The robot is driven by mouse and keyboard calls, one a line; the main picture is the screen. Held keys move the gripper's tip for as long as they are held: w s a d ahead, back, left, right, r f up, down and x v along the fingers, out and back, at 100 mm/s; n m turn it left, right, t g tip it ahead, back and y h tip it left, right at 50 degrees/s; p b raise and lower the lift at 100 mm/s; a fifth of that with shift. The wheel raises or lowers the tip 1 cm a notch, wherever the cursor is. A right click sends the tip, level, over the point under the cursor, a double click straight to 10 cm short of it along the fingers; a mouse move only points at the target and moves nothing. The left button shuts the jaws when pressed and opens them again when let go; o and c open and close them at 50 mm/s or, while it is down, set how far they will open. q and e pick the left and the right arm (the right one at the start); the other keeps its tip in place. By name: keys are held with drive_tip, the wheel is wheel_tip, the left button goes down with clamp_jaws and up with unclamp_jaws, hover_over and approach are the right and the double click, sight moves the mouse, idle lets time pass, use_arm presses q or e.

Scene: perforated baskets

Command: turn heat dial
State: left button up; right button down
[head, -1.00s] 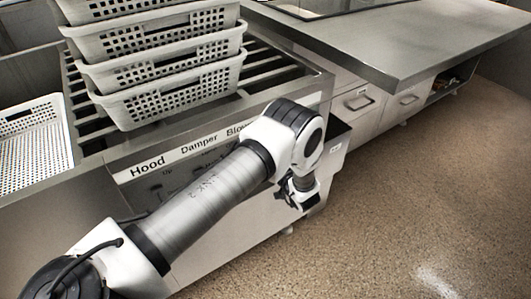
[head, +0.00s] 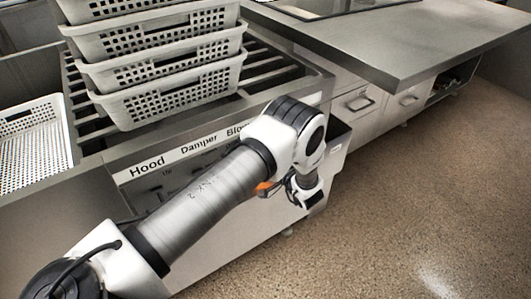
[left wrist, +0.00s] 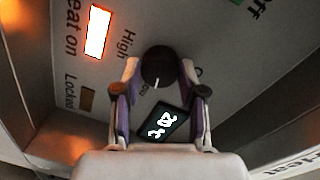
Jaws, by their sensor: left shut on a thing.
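The heat dial (left wrist: 158,66) is a round black knob with a white pointer mark, in the upper middle of the left wrist view. High and Low labels stand beside it. My left gripper (left wrist: 160,78) is shut on the dial, one finger on each side. A small dark display (left wrist: 165,122) reading about 20 °C shows between the fingers. An orange-white Heat on light (left wrist: 98,32) glows to the upper left. In the head view the wrist (head: 308,188) is at the cabinet front, with the dial and fingertips hidden. My right gripper is in neither view.
A label strip (head: 185,150) reads Hood, Damper and a partly covered word. Stacked white perforated baskets (head: 165,80) stand on the slatted top, another basket (head: 35,145) at left. The floor (head: 430,200) at right is clear.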

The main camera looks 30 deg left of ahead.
use_arm(q)
drive_tip(key=shift+w+r+m, duration=0.1)
drive_tip(key=shift+r+m, duration=0.05)
drive_tip(key=shift+m, duration=0.95)
drive_tip(key=o, duration=1.1)
drive_tip(key=shift+o, duration=0.2)
drive_tip(key=v, duration=1.2)
